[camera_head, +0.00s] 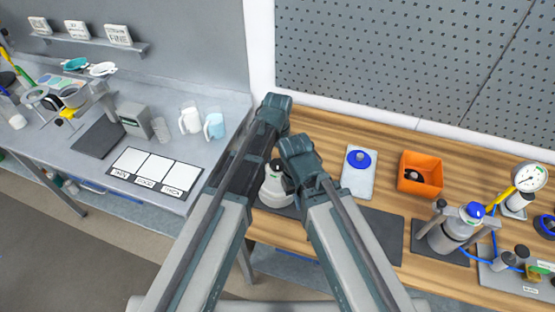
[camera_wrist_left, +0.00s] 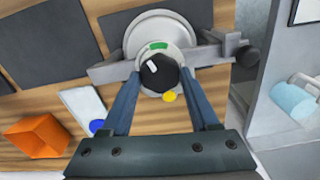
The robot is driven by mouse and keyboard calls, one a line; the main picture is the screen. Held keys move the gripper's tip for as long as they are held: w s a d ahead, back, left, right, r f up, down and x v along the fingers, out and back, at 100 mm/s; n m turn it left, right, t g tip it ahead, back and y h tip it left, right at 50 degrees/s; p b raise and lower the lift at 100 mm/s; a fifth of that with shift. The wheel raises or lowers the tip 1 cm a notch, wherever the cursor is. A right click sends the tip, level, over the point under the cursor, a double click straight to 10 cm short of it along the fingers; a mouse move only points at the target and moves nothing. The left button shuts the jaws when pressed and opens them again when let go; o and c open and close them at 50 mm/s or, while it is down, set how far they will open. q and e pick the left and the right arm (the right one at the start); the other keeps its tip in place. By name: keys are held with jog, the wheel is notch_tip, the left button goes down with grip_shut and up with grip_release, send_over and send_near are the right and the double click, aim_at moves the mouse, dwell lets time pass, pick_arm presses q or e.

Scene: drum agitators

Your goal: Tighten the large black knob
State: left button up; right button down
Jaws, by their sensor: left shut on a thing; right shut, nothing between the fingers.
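The large black knob (camera_wrist_left: 160,72) sits atop a pale round-bodied agitator (camera_wrist_left: 180,30), which has a green mark and a yellow dot near the knob. In the left wrist view the blue fingers of my left gripper (camera_wrist_left: 161,80) are closed on the knob from both sides. In the head view the left gripper (camera_head: 271,150) is over the pale vessel (camera_head: 272,188), and arm links hide the knob. My right gripper (camera_head: 290,183) is shut and empty, low beside the vessel, with its fingers mostly hidden by its arm.
A grey crossbar (camera_wrist_left: 112,71) with a smaller dark end knob (camera_wrist_left: 247,56) spans the agitator. To the right on the wooden bench are a white board with a blue disc (camera_head: 358,185), an orange bin (camera_head: 420,174) and a second vessel (camera_head: 452,232). Mugs (camera_head: 190,121) stand on the left bench.

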aim_at(277, 163)
pick_arm(q)
jog(key=m, duration=0.4)
jog(key=shift+m, duration=0.3)
dwell(0.4)
jog(key=o, duration=1.4)
jog(key=shift+r, duration=0.15)
notch_tip(277, 163, up, 14)
jog(key=p, duration=1.3)
jog(key=shift+f+p, duration=0.2)
jog(key=shift+p, duration=0.2)
